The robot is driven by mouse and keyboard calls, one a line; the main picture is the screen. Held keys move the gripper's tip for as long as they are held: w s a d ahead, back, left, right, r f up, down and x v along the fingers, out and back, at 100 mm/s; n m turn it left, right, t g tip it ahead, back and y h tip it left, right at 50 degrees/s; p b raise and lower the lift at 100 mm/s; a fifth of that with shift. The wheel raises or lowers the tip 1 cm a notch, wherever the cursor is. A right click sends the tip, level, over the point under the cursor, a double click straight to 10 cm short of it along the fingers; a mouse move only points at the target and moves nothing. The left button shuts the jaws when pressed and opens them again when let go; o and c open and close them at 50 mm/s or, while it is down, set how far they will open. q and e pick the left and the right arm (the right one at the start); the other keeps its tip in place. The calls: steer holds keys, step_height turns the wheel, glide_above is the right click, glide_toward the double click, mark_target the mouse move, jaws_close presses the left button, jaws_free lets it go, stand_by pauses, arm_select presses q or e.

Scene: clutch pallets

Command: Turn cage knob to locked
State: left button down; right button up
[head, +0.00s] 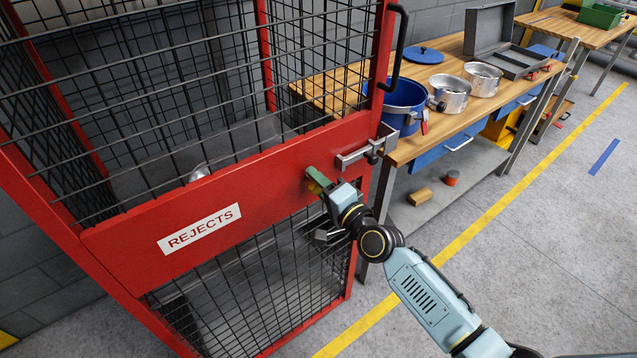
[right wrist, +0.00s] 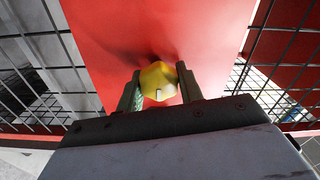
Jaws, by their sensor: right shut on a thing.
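The red cage (head: 130,235) with black wire mesh stands at the left in the head view, with a "REJECTS" label (head: 199,229) on its door band. My right gripper (head: 318,181) is at the right part of that band. In the right wrist view my right gripper (right wrist: 160,85) has its two fingers on either side of a yellow knob (right wrist: 158,80) and is shut on it. A white mark shows on the knob's face. In the head view the gripper mostly hides the knob. My left gripper is not in view.
A grey latch bar (head: 360,155) and a black handle (head: 397,45) are on the cage door just above my right gripper. A wooden workbench (head: 440,120) with a blue pot (head: 402,104) and metal pots stands to the right. Grey floor at the lower right is open.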

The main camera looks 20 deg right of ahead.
steer(key=o, duration=1)
steer(key=v, duration=1.3)
steer(key=shift+s, duration=0.2)
